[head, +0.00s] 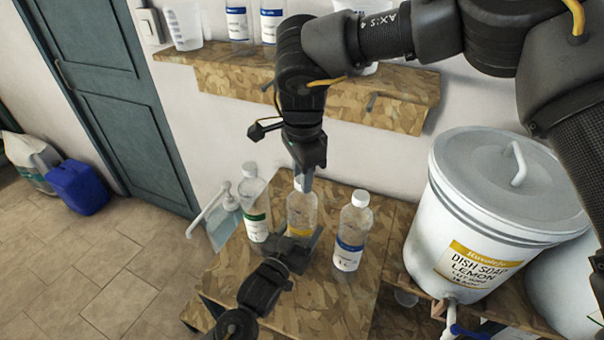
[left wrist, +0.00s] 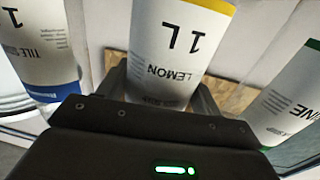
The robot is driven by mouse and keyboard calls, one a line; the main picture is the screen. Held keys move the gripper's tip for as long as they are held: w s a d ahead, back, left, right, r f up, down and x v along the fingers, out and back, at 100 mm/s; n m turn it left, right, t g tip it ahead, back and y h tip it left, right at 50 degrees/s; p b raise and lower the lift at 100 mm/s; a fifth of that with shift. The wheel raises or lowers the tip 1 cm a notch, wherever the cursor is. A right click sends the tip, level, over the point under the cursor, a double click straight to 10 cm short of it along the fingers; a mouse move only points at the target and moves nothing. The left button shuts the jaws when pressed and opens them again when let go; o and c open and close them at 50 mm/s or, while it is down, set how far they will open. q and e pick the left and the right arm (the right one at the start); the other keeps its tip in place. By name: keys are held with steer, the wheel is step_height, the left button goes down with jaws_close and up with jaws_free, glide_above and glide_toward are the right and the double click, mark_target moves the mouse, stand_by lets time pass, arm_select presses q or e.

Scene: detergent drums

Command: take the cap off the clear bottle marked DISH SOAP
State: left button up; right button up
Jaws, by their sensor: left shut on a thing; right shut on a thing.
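The clear bottle with the yellow-banded label (head: 301,214) stands upright between two other bottles on the wooden stand. In the left wrist view its label (left wrist: 176,52) appears upside down, reading LEMON and 1L. My left gripper (head: 298,241) comes from the front and is shut on the lower part of this bottle; its fingers flank the bottle in the left wrist view. My right gripper (head: 304,178) points down from above and is shut on the white cap (head: 298,184) at the bottle's top. The fingers partly hide the cap, so I cannot tell whether it is loose.
A green-banded bottle (head: 255,210) stands close on the left, a blue-banded bottle (head: 352,232) close on the right. A pump bottle (head: 224,215) is further left. A large DISH SOAP drum (head: 470,265) stands right. A wall shelf (head: 235,75) runs behind my right arm.

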arm_select(q)
steer(key=shift+f, duration=0.15)
arm_select(e)
steer(key=shift+r, duration=0.1)
steer(key=shift+r, duration=0.95)
steer(key=shift+r, duration=2.05)
arm_select(q)
steer(key=o, duration=2)
steer(key=shift+c, duration=0.2)
steer(key=b+v, duration=0.2)
steer(key=v, duration=1)
arm_select(e)
step_height(320, 180, down, 2)
steer(key=shift+f, duration=0.25)
